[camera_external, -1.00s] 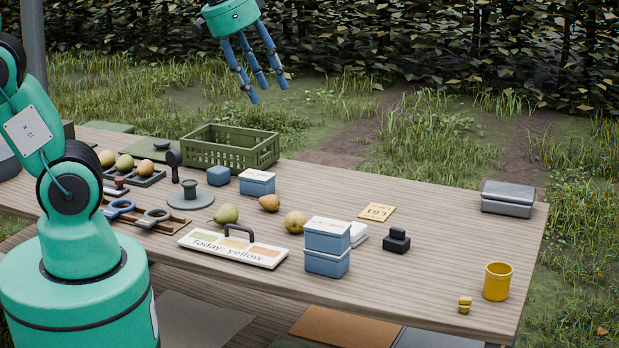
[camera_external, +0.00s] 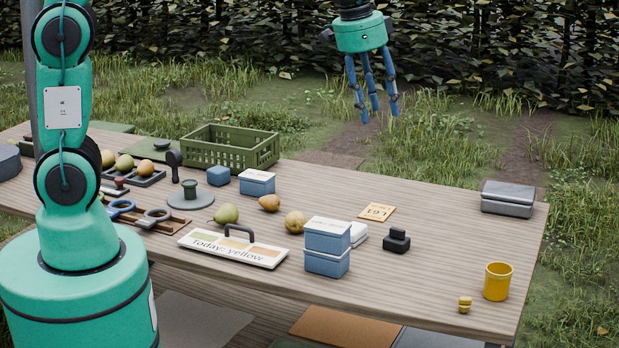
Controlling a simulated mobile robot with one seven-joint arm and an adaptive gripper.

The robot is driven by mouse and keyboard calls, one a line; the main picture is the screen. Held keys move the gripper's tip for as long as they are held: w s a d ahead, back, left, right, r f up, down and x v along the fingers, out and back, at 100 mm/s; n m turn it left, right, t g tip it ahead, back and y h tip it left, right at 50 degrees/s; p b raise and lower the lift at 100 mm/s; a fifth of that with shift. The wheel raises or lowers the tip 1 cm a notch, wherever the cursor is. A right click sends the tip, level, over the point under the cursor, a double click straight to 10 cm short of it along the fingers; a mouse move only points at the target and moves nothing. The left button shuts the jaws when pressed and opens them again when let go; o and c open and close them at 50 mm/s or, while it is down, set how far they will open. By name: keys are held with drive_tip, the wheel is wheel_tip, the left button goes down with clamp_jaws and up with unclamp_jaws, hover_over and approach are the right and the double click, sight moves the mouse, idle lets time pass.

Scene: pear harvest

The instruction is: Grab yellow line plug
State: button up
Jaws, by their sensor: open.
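A small yellow plug (camera_external: 464,305) stands on the wooden table near its front right corner. It is just left of a larger yellow cup (camera_external: 497,282). My gripper (camera_external: 376,112) is open and empty, with its blue fingers pointing down. It hangs high above the far side of the table, well apart from the plug, to its upper left in the picture. A white board (camera_external: 232,250) reading "Today: yellow" lies near the table's front edge.
Stacked blue boxes (camera_external: 327,262) and a black block-shaped object (camera_external: 396,241) stand mid-table. Pears, a green crate (camera_external: 229,149) and tools are to the left. A grey metal box (camera_external: 508,199) stands at the back right. The tabletop around the plug's left is clear.

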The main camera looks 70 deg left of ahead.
drive_tip(key=w+d+f, duration=0.3)
drive_tip(key=w+f, duration=0.4)
drive_tip(key=w, duration=0.2)
drive_tip(key=m+g+p, duration=0.3)
hover_over(466, 298)
wheel_tip(466, 298, down, 26)
drive_tip(key=shift+r, duration=0.15)
drive_tip(key=shift+w, duration=0.1)
drive_tip(key=shift+f+b, duration=0.3)
drive_tip(key=shift+f, duration=4)
drive_tip(key=shift+f, duration=2.6)
